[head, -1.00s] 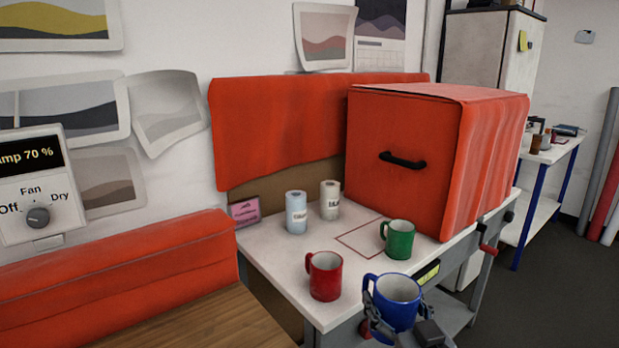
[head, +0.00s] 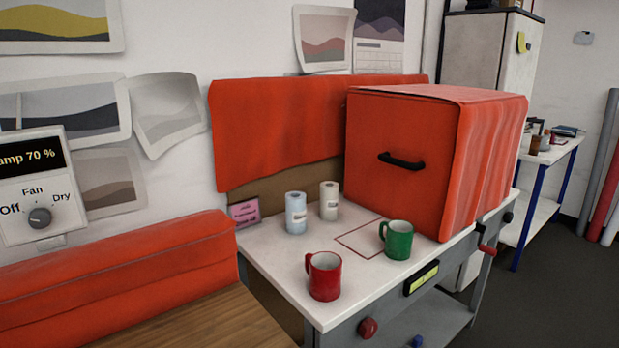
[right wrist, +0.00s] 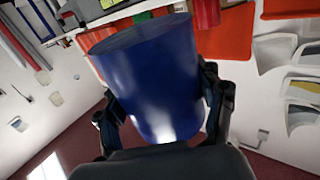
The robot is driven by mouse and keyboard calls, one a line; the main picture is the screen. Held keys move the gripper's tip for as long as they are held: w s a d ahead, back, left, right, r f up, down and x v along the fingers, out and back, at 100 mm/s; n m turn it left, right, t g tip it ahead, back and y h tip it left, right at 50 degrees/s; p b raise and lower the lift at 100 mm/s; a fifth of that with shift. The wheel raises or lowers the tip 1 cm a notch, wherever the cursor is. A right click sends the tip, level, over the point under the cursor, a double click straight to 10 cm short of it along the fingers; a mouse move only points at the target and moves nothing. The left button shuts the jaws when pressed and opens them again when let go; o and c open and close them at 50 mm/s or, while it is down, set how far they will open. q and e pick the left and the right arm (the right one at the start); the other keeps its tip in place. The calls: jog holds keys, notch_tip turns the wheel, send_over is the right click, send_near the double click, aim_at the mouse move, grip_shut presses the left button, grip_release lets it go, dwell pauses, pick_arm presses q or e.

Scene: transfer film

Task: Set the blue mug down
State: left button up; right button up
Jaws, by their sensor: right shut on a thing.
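My right gripper (right wrist: 162,100) is shut on the blue mug (right wrist: 155,65), with one finger on each side of its body. The mug fills the middle of the right wrist view; its handle and inside do not show there. In the head view neither the blue mug nor either gripper is visible. The white-topped table (head: 285,272) stands in the middle of the head view. A red mug (head: 324,278) stands near its front corner. A green mug (head: 398,241) stands further right, at the right edge of a thin red outlined square (head: 350,245).
Two labelled rolls, one bluish (head: 296,214) and one white (head: 330,202), stand at the table's back. A large red box (head: 405,150) with a black handle covers the right part. A wooden surface (head: 200,320) lies at lower left. Most of the outlined square is clear.

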jog(key=s, duration=0.3)
jog(key=shift+f, duration=0.25)
jog(key=shift+w, duration=0.1)
